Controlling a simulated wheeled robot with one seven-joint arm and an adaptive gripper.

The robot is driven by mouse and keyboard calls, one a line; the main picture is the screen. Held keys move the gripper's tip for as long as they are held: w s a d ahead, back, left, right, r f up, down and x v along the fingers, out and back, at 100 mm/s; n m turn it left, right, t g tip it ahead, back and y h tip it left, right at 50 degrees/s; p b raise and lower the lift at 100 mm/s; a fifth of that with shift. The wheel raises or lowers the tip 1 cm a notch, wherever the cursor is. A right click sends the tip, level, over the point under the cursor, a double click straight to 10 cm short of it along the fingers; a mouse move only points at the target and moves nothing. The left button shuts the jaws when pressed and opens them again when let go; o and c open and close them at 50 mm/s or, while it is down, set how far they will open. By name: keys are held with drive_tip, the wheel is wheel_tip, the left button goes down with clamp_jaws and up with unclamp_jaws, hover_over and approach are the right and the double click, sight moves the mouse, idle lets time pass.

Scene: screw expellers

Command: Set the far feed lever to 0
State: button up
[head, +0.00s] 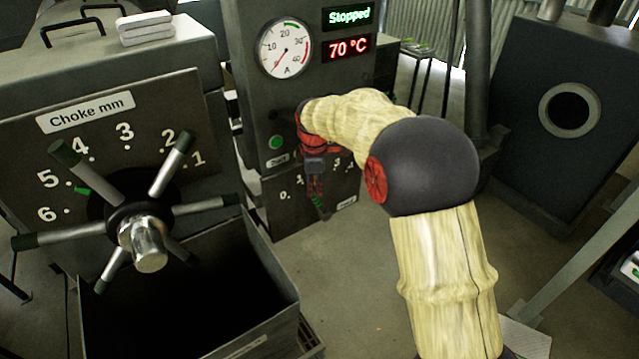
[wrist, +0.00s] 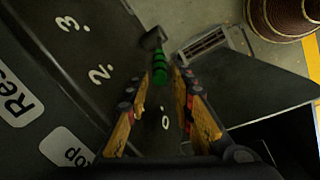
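The feed lever has a green grip (wrist: 160,68) and a dark end (wrist: 152,38) in the wrist view. In the head view its green tip (head: 318,202) shows just below my gripper (head: 316,186). My gripper (wrist: 162,70) has its two fingers on either side of the green grip, with small gaps that seem to remain. Contact is hard to judge. The lever stands over the dial plate (head: 300,212), which carries 0, 2 and 3; the 1 is hidden behind a finger in the wrist view. In that view the grip roughly lines up with 0.
The choke wheel (head: 140,235) with several spokes stands at the left above a dark open bin (head: 190,310). Open floor lies right of the dial.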

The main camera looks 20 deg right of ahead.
sight(315, 199)
drive_tip(key=b+x, duration=0.1)
drive_tip(key=x, duration=0.7)
drive_tip(key=shift+b, duration=0.3)
drive_tip(key=c, duration=0.3)
drive_tip(key=shift+r, duration=0.1)
clamp_jaws()
